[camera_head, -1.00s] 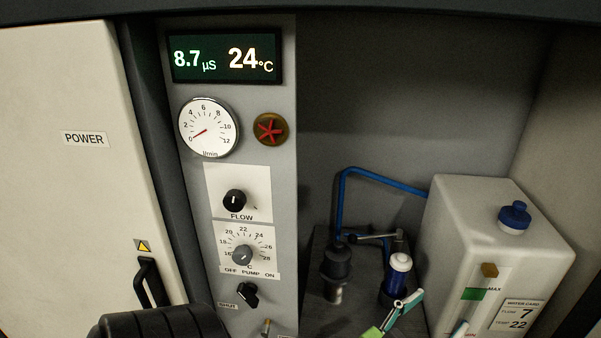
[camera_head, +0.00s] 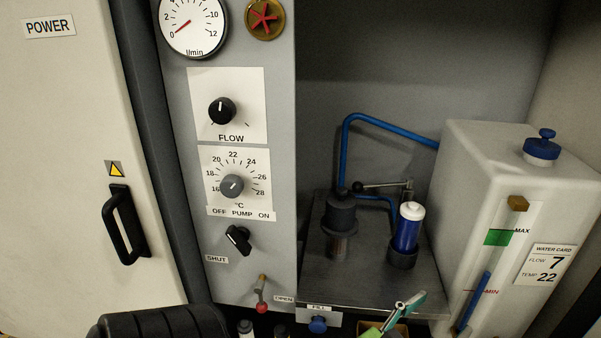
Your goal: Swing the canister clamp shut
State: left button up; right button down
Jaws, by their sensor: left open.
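The canister (camera_head: 407,229) is a blue cylinder with a white cap, upright in a black holder on the grey shelf. The clamp (camera_head: 382,185) is a thin metal lever on a post behind the canister. Its arm points left to a black ball knob, away from the canister's cap. My right gripper is out of view.
A black cylindrical fitting (camera_head: 340,212) stands left of the canister, with a blue hose (camera_head: 385,127) behind. A white tank (camera_head: 480,185) stands close on the right. The panel (camera_head: 270,215) with knobs and a red-tipped lever (camera_head: 262,307) is left. Space above the canister is clear.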

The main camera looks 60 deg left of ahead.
aim_at(358, 187)
jog(key=k+l+u, duration=0.15)
jog(key=u, duration=0.75)
jog(key=k, duration=0.5)
